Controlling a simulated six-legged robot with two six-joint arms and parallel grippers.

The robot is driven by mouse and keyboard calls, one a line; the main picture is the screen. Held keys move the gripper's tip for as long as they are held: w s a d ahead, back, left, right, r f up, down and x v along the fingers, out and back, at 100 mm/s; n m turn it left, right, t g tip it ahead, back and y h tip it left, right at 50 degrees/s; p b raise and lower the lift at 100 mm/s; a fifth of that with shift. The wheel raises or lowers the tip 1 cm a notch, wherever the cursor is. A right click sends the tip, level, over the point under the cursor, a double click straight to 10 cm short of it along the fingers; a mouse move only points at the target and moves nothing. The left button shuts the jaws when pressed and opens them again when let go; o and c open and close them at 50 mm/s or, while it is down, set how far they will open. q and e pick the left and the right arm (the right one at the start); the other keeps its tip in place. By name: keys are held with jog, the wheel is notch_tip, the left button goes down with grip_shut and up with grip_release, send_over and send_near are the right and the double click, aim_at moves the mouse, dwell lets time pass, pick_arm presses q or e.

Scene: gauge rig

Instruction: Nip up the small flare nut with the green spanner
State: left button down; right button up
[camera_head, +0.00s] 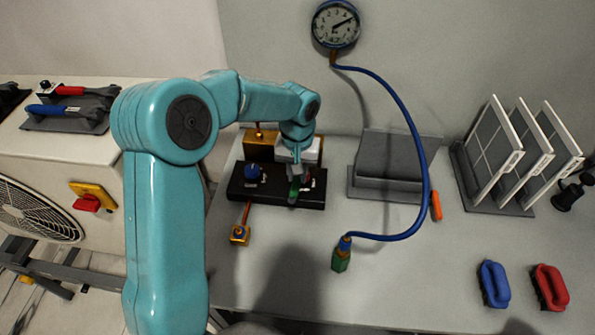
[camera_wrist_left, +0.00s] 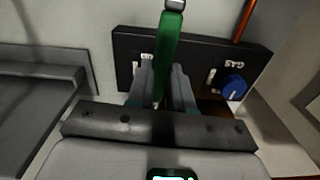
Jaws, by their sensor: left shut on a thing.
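My left gripper (camera_head: 297,180) is shut on the green spanner (camera_head: 293,190), over the black valve block (camera_head: 245,187). In the left wrist view the green spanner (camera_wrist_left: 169,55) stands out from between the fingers (camera_wrist_left: 162,88), with a grey end at the top edge of the picture. The valve block (camera_wrist_left: 135,50) lies behind it, with a blue knob (camera_wrist_left: 233,88) beside the GAS label. I cannot make out the small flare nut; the gripper and spanner cover part of the block. My right gripper is not in view.
A blue hose (camera_head: 416,140) runs from the gauge (camera_head: 336,25) to a green fitting (camera_head: 341,260) on the bench. A grey box (camera_head: 390,160) and an orange-handled tool (camera_head: 436,205) are to the right. Blue (camera_head: 494,283) and red (camera_head: 550,287) brushes lie front right.

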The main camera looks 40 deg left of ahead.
pick_arm(q)
jog(key=shift+w+a+p, duration=0.25)
jog(key=shift+w, duration=0.25)
jog(key=shift+w+a+p, duration=0.2)
jog(key=shift+w+p, duration=0.05)
jog(key=shift+w, duration=0.2)
jog(key=shift+a, duration=0.1)
dwell(1.9)
jog(key=shift+s+a+m+p, duration=0.2)
jog(key=shift+a+m, duration=0.45)
jog(key=shift+s+a+m+p, duration=0.15)
jog(key=shift+s+a+m, duration=0.05)
jog(key=shift+a+m, duration=0.45)
jog(key=shift+s+a+m, duration=0.1)
jog(key=shift+a+m, duration=0.3)
jog(key=shift+w+d+n+b, duration=0.2)
jog(key=shift+d+n+b, duration=0.15)
jog(key=shift+d+n, duration=0.6)
jog(key=shift+s, duration=0.1)
